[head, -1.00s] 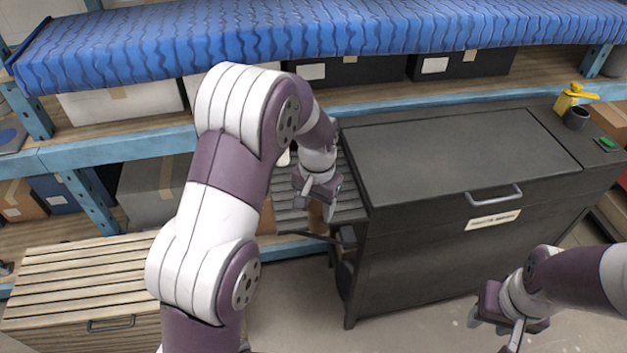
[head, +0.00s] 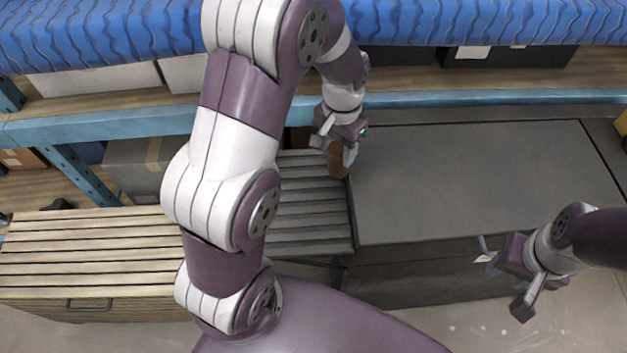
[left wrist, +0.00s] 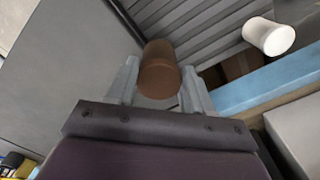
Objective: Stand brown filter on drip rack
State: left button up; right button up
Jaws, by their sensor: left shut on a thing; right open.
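My left gripper (head: 335,149) is shut on the brown filter (head: 338,162), a short brown cylinder. It also shows between the two fingers in the left wrist view (left wrist: 159,72). The filter is over the right part of the drip rack (head: 305,215), a grey slatted surface, close to the dark cabinet's side. I cannot tell whether its lower end touches the slats. A white cylinder (left wrist: 269,36) is at the rack in the left wrist view; my arm hides it in the head view. My right gripper (head: 503,281) is open and empty in front of the cabinet.
The flat-topped dark cabinet (head: 470,180) stands right of the rack. A slatted wooden chest (head: 90,245) is at the left. A blue shelf beam (head: 110,131) runs behind, with boxes beyond it. The cabinet top is clear.

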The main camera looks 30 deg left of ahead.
pick_arm(q)
jog(key=s+f, duration=0.2)
jog(key=s+a+f+p, duration=0.1)
jog(key=s+f, duration=0.5)
jog(key=shift+s+a+p, duration=0.2)
jog(key=shift+s+p, duration=0.05)
jog(key=shift+p, duration=0.05)
jog(key=shift+s+f, duration=0.15)
jog(key=shift+f, duration=0.15)
jog(key=o, duration=1.4)
jog(key=shift+c, duration=0.2)
pick_arm(e)
jog(key=shift+s+r, duration=0.3)
jog(key=shift+r, duration=0.25)
jog(key=shift+s+r, duration=0.25)
jog(key=shift+r, duration=0.3)
